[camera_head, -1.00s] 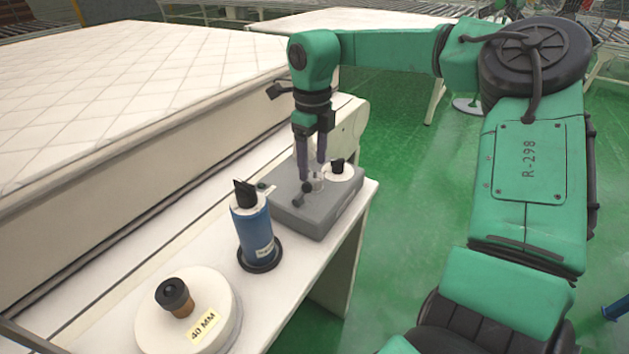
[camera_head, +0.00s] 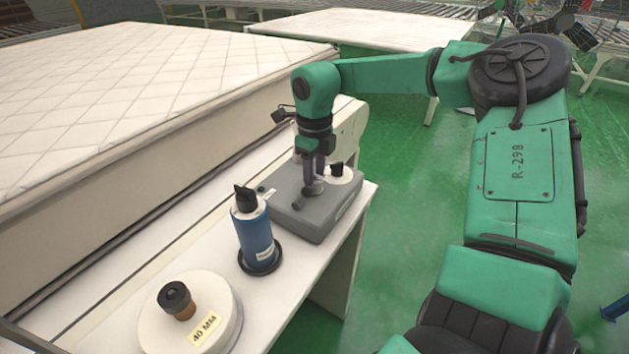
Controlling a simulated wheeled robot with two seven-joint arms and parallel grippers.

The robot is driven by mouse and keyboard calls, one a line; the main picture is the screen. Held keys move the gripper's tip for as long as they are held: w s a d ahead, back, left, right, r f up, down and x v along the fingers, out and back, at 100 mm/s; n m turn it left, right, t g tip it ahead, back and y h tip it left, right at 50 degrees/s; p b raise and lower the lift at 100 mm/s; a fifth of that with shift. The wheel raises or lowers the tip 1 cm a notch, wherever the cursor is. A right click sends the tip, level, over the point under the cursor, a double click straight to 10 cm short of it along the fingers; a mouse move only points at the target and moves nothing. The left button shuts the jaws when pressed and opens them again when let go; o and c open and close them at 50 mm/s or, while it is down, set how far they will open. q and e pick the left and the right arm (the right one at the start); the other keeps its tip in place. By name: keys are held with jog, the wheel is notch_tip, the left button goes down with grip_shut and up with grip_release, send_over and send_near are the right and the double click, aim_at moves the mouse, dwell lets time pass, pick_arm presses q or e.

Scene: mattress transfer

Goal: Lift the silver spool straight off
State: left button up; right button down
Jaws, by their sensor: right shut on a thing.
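My right gripper (camera_head: 313,186) points straight down over the grey machine base (camera_head: 318,216) on the white bench. Its fingers are close together around a small silver spool (camera_head: 317,188), which the fingers partly hide. The gripper is shut on the spool, low at the top of the grey base. I cannot tell whether the spool still touches the base. My left gripper is not in view.
A blue cylinder with a black top (camera_head: 256,236) stands on a black ring beside the base. A white round piece marked 40 MM (camera_head: 222,300) sits nearer. A quilted mattress (camera_head: 130,90) lies to the left.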

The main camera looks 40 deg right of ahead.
notch_tip(320, 180, up, 20)
jog(key=shift+f, duration=0.15)
